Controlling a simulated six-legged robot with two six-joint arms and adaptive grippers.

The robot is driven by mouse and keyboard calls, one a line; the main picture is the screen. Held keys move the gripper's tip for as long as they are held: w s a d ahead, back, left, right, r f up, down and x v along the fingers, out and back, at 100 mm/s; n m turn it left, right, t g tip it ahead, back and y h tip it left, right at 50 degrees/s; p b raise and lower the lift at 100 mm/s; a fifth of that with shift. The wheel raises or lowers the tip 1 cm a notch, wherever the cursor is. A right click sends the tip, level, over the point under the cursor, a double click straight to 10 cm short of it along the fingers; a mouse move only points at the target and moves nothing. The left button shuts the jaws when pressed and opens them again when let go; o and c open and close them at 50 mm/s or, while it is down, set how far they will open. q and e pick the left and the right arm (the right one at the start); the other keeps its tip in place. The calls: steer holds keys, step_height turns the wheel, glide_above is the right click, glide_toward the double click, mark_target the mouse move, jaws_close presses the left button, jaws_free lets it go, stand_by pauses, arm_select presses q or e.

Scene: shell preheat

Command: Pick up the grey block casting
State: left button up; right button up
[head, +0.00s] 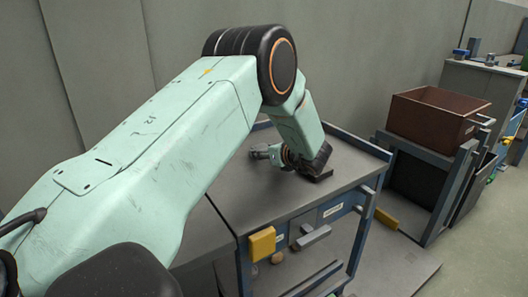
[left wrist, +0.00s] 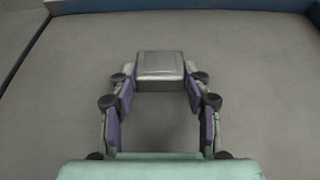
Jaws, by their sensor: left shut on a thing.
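The grey block casting (left wrist: 160,66) shows in the left wrist view, a small box with a shiny, lighter top face. It sits between the two fingertips of my left gripper (left wrist: 159,80), which is shut on it from both sides. In the head view my left gripper (head: 268,153) is low over the grey bench top (head: 345,168), partly hidden by my forearm. The casting is hard to make out there. I cannot tell whether it touches the bench top. My right gripper is not in view.
The bench top around the gripper looks clear, with a raised blue edge (left wrist: 200,6) at the back. A yellow block-like part (head: 262,244) is on the bench's front. A brown open box (head: 432,119) stands on a rack to the right.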

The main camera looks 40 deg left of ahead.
arm_select(q)
steer(key=shift+r, duration=0.5)
step_height(320, 180, up, 3)
steer(key=shift+a+f+p, duration=0.1)
steer(key=shift+f+p, duration=0.05)
steer(key=shift+p, duration=0.6)
steer(key=s+d+p, duration=0.1)
steer(key=d, duration=0.4)
steer(key=s+d+p, duration=0.1)
steer(key=s+d, duration=0.1)
steer(key=d, duration=0.3)
steer(key=s+d+p, duration=0.1)
steer(key=d, duration=0.5)
steer(key=shift+s+d+f, duration=0.1)
steer(key=shift+s, duration=0.15)
steer(key=shift+s+d, duration=0.2)
steer(key=shift+d, duration=0.25)
steer(key=shift+s, duration=0.1)
